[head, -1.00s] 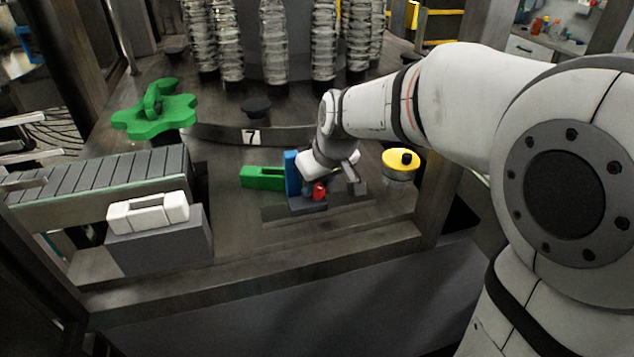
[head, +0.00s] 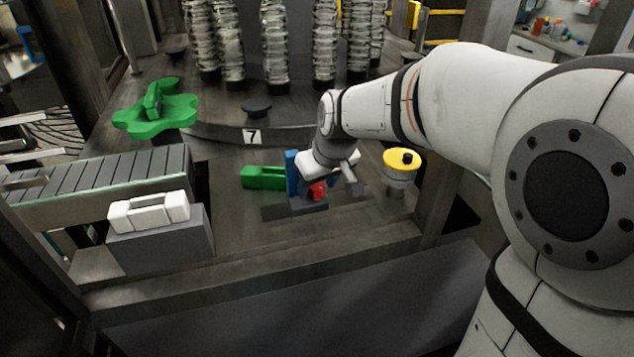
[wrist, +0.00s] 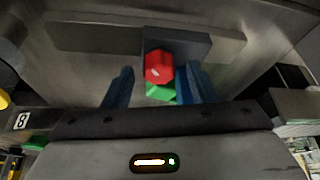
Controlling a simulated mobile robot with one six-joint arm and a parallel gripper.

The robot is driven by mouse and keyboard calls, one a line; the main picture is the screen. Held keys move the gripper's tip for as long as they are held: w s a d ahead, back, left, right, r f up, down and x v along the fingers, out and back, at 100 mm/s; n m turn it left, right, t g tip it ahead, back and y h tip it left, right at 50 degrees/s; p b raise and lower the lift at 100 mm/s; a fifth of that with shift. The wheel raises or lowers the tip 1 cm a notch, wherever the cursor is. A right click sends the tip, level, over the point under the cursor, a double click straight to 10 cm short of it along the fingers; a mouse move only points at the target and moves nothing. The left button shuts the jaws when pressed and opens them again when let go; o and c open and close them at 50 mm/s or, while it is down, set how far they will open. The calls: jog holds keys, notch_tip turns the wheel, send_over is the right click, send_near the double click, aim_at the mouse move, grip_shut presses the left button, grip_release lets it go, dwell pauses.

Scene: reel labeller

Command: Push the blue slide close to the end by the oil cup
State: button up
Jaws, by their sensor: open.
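The blue slide (head: 292,173) is an upright plate at the station in the middle of the bench. A red knob (head: 317,190) sits just right of it and also shows in the wrist view (wrist: 158,67). The oil cup (head: 401,166), with its yellow lid, stands to the right, apart from the slide. My gripper (head: 325,182) is low over the station beside the slide. In the wrist view my gripper (wrist: 160,85) is open, with a finger on each side of the knob. Whether a finger touches the slide I cannot tell.
A green block (head: 263,177) lies left of the slide. A dark block (wrist: 178,42) is close to the knob. A conveyor (head: 100,180) and a grey box with a white handle (head: 150,212) stand at left. Bare bench lies between station and oil cup.

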jog(key=v, duration=0.7)
jog(key=shift+s+r, duration=0.15)
jog(key=shift+r, duration=0.2)
jog(key=shift+d, duration=0.1)
jog(key=s+d+f+m+h, duration=0.1)
jog(key=s+d+f+m, duration=0.2)
jog(key=s+d, duration=0.3)
jog(key=s+d+f+m+g+h, duration=0.1)
jog(key=s+d+f+m, duration=0.2)
jog(key=s, duration=0.7)
jog(key=d+f, duration=0.2)
jog(key=d, duration=0.1)
jog(key=shift+s+d+f, duration=0.4)
jog(key=shift+c, duration=0.3)
